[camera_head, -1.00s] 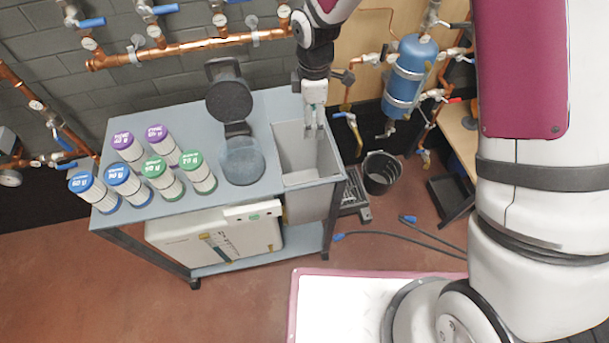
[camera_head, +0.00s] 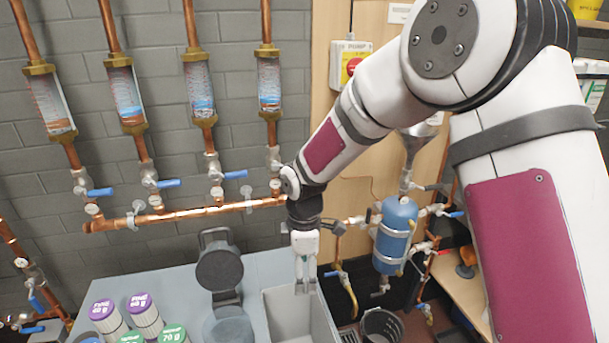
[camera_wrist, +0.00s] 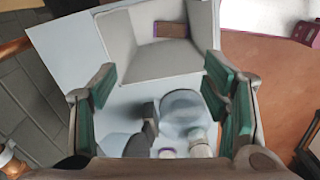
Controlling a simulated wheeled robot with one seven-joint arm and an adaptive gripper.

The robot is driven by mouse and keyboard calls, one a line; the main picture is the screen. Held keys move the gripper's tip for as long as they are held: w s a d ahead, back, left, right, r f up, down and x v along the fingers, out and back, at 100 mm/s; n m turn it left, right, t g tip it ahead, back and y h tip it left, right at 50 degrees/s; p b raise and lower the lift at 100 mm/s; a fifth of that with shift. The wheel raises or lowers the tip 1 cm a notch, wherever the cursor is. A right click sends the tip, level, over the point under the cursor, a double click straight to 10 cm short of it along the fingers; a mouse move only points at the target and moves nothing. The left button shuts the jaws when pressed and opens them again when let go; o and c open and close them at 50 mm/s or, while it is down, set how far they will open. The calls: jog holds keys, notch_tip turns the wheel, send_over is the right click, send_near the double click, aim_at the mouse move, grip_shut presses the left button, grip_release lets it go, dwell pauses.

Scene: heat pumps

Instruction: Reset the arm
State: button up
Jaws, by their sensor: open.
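My gripper (camera_head: 306,286) points down over the grey open bin (camera_head: 275,312) set in the right end of the blue-grey cart. Its fingers are apart with nothing between them. In the wrist view my gripper (camera_wrist: 163,85) shows two green-padded fingers spread wide, with the bin (camera_wrist: 125,40) beyond them. My arm reaches from the upper right across to the bin, bent at the elbow.
The cart top (camera_head: 180,285) holds purple- and green-capped cylinders (camera_head: 144,312) and a dark round device with its lid raised (camera_head: 219,268). Copper pipes (camera_head: 190,212) with blue-handled valves run along the wall behind. A blue tank (camera_head: 396,235) hangs right of my gripper.

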jog(key=s+d+r+m+t, duration=0.2)
jog(key=s+d+r+m, duration=0.5)
jog(key=r, duration=0.4)
jog(key=s+d+r+m+t, duration=0.2)
jog(key=s+d+r+m, duration=0.45)
jog(key=d+r, duration=0.35)
jog(key=s+d+r+m+t, duration=0.1)
jog(key=s+d+r+m, duration=0.2)
jog(key=s, duration=0.7)
jog(key=shift+s+r+m, duration=0.15)
jog(key=shift+s+m, duration=0.25)
jog(key=shift+m, duration=0.85)
jog(key=shift+a, duration=0.1)
